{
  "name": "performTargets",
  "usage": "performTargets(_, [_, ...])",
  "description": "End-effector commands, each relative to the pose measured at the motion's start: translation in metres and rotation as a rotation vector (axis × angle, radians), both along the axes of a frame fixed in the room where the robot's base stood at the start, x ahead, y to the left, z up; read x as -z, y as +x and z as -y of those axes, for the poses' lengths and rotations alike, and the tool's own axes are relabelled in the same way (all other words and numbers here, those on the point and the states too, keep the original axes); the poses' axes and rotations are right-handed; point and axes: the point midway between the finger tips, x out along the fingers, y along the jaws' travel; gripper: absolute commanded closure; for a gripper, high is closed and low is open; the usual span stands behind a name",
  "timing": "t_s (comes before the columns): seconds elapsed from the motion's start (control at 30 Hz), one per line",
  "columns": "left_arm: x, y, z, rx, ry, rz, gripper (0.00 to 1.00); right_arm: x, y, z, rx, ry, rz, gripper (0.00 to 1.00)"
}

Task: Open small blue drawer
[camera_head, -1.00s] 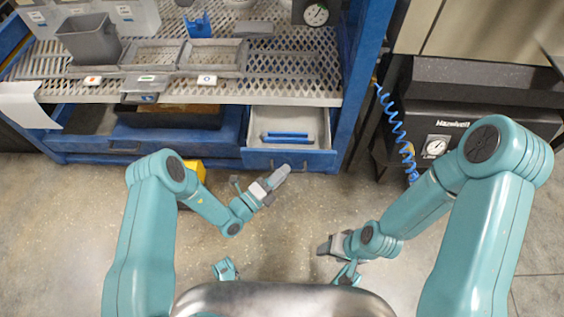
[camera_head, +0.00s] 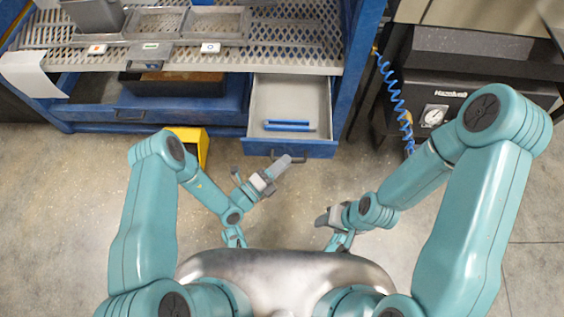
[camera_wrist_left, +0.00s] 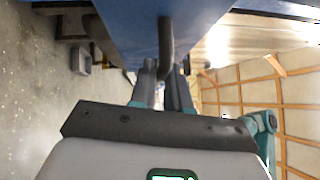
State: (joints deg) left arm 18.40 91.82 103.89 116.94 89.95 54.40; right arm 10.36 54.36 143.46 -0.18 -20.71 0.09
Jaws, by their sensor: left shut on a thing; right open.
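The small blue drawer (camera_head: 312,148) is pulled out from under the right part of the bench, its grey inside showing. Blue bars (camera_head: 288,125) lie inside near its front. My left gripper (camera_head: 282,164) is at the drawer front, shut on its dark handle (camera_head: 300,155). In the left wrist view the handle (camera_wrist_left: 166,38) runs down to the fingers (camera_wrist_left: 163,85), below the blue drawer face (camera_wrist_left: 120,30). My right gripper (camera_head: 322,220) is open and empty above the floor, apart from the drawer.
A wider blue drawer (camera_head: 150,115) is left of it. A yellow object (camera_head: 190,145) stands on the floor below. The perforated bench top (camera_head: 290,45) holds grey trays and a bin (camera_head: 95,12). A black machine (camera_head: 455,100) with a coiled blue hose (camera_head: 392,90) stands right.

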Motion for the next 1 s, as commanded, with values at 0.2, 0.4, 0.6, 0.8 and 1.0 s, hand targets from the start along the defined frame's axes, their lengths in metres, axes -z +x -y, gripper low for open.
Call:
performTargets(0.2, [0.0,0.001,-0.001,-0.005,0.0,0.001,0.62,0.0,0.0,0.0,0.0,0.0,0.0,0.45])
performTargets(0.4, [0.0,-0.001,-0.001,-0.003,0.0,0.001,0.62,0.0,0.0,0.0,0.001,0.0,0.0,0.45])
performTargets(0.6, [0.0,-0.002,-0.002,-0.003,0.001,0.0,0.62,0.0,0.0,0.0,0.001,0.0,0.0,0.45])
performTargets(0.8, [0.002,-0.02,-0.021,-0.009,0.0,-0.004,0.62,-0.006,-0.001,-0.001,-0.003,0.0,-0.002,0.45])
performTargets(1.0, [0.009,-0.056,-0.059,-0.013,0.0,-0.004,0.62,-0.013,-0.002,-0.002,-0.009,0.002,-0.004,0.45])
